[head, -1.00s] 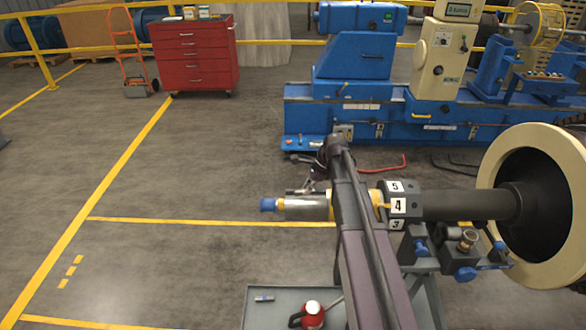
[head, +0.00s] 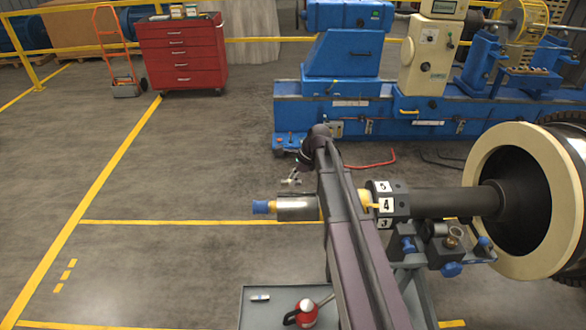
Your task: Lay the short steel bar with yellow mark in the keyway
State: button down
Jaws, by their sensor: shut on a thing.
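My gripper (head: 294,178) hangs from the dark arm that crosses the view. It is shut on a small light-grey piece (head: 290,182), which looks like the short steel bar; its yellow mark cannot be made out. In the picture the gripper is just above the bright steel end of the shaft (head: 297,209), with a visible gap. The shaft has a blue tip (head: 262,207) at its left and a dark collar numbered 5, 4, 3 (head: 386,204) to the right. My arm covers part of the shaft. I cannot make out the keyway.
A grey tray (head: 250,318) below holds a red-and-white can (head: 305,313) and a small light piece (head: 260,297). A large cream-rimmed rotor (head: 482,170) is at the right. A blue machine (head: 330,92) and red tool chest (head: 180,55) stand behind. The floor at left is clear.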

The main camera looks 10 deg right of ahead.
jog(key=shift+w+a+r+p, duration=0.1)
jog(key=shift+w+r+p, duration=0.1)
jog(key=shift+r, duration=0.2)
jog(key=shift+w+a+r+p, duration=0.1)
jog(key=shift+r+p, duration=0.05)
jog(key=shift+r, duration=0.2)
jog(key=shift+f, duration=0.2)
jog(key=b, duration=0.6)
send_over(287, 197)
jog(key=d, duration=0.2)
jog(key=shift+a+f, duration=0.15)
jog(key=shift+f, duration=2.6)
jog(key=shift+f+b, duration=0.9)
jog(key=shift+f, duration=0.05)
jog(key=shift+r, duration=0.15)
dwell(0.8)
dwell(0.4)
jog(key=c, duration=0.5)
grip_release()
